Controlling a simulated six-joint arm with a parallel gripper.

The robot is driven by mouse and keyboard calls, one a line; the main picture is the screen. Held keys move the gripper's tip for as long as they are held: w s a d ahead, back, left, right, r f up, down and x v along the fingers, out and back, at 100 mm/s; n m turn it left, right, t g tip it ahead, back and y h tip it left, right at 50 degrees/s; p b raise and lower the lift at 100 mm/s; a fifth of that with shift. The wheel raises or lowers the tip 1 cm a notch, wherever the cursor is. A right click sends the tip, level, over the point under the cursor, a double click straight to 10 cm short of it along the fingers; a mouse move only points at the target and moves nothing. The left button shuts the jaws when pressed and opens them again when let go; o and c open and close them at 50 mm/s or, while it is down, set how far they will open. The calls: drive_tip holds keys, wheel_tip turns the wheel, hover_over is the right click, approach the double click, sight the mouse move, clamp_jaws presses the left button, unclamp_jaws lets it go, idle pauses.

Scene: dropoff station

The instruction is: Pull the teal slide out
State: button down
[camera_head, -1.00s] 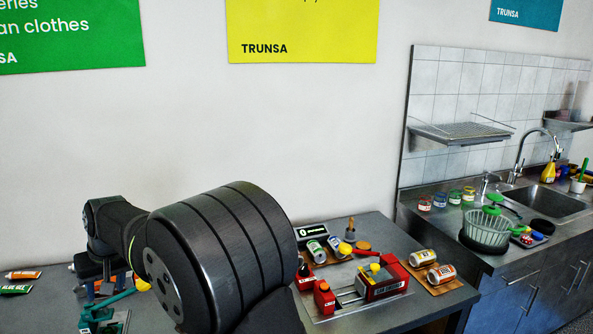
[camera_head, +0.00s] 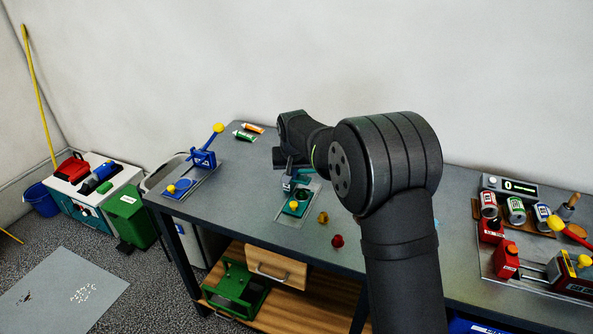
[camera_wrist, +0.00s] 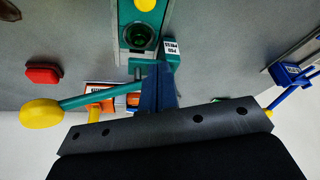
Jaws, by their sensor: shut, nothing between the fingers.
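The teal slide (camera_head: 296,207) with a yellow knob sits on a light plate in front of the teal press (camera_head: 295,182) in the head view. In the wrist view the slide (camera_wrist: 138,17) is at the top, its round dark cup between the yellow knob and the press body. The press's teal lever (camera_wrist: 95,99) ends in a yellow ball at the left. My gripper (camera_wrist: 158,68) is shut and empty, its fingertips at the press body beside the white label; I cannot tell whether they touch it. In the head view my wrist hides the fingers and part of the press.
A blue press (camera_head: 203,157) stands at the table's left end. Two tubes (camera_head: 249,131) lie behind. A yellow part (camera_head: 323,217) and a red part (camera_head: 338,241) lie right of the slide. A red piece (camera_wrist: 43,74) shows in the wrist view. Table before the slide is clear.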

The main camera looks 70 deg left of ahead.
sight(285, 210)
drive_tip(key=x, duration=0.6)
drive_tip(key=shift+s+d, duration=0.15)
drive_tip(key=shift+d, duration=0.4)
drive_tip(key=shift+s+d, duration=0.15)
drive_tip(key=shift+d, duration=0.35)
drive_tip(key=shift+s+d+f, duration=0.15)
drive_tip(key=shift+d, duration=0.3)
drive_tip(key=shift+s+d+f, duration=0.1)
drive_tip(key=shift+d+f, duration=0.05)
drive_tip(key=shift+d, duration=0.25)
drive_tip(key=s+d, duration=0.4)
drive_tip(key=shift+s+d, duration=0.15)
drive_tip(key=a, duration=0.2)
drive_tip(key=w+a, duration=0.1)
drive_tip(key=shift+a+r, duration=0.3)
drive_tip(key=shift+r, duration=0.05)
drive_tip(key=w+v, duration=0.1)
drive_tip(key=v, duration=0.9)
drive_tip(key=shift+s, duration=0.4)
